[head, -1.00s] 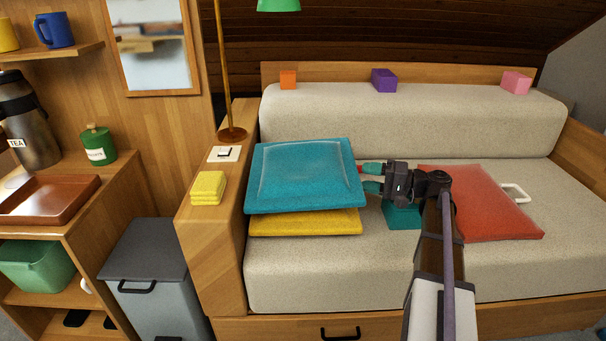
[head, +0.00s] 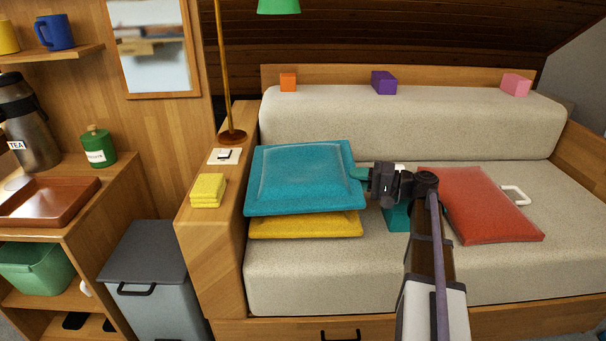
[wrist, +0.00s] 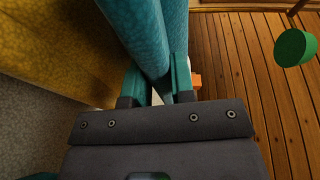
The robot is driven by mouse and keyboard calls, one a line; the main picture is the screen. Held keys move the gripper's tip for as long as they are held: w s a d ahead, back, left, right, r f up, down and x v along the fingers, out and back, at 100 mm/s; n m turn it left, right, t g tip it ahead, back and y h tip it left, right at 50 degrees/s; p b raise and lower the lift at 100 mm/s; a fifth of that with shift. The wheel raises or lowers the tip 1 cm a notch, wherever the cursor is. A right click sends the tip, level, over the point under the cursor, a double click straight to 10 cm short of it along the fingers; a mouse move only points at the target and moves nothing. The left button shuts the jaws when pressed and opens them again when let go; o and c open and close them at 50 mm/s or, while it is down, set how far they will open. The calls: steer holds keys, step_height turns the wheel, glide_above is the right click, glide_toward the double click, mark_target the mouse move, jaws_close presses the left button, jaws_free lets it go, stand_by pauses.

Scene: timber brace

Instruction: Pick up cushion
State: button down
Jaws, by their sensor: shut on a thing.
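A teal cushion (head: 300,178) lies on top of a yellow cushion (head: 305,224) at the left end of the sofa seat. My gripper (head: 360,178) is at the teal cushion's right edge and is shut on it. In the wrist view, the two teal fingers (wrist: 158,84) stand on either side of the teal cushion's edge (wrist: 150,35). The yellow cushion (wrist: 50,45) shows beside it there. A red cushion (head: 488,207) lies on the seat to the right of my gripper.
A teal block (head: 396,217) sits on the seat below my gripper, partly hidden. A white handle-like ring (head: 516,194) lies by the red cushion. Orange (head: 288,81), purple (head: 384,82) and pink (head: 516,85) blocks stand on the backrest. A lamp (head: 232,136) stands left on the armrest.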

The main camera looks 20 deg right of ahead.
step_height(320, 180, up, 36)
steer(key=p, duration=3.6)
step_height(320, 180, down, 8)
steer(key=b, duration=0.8)
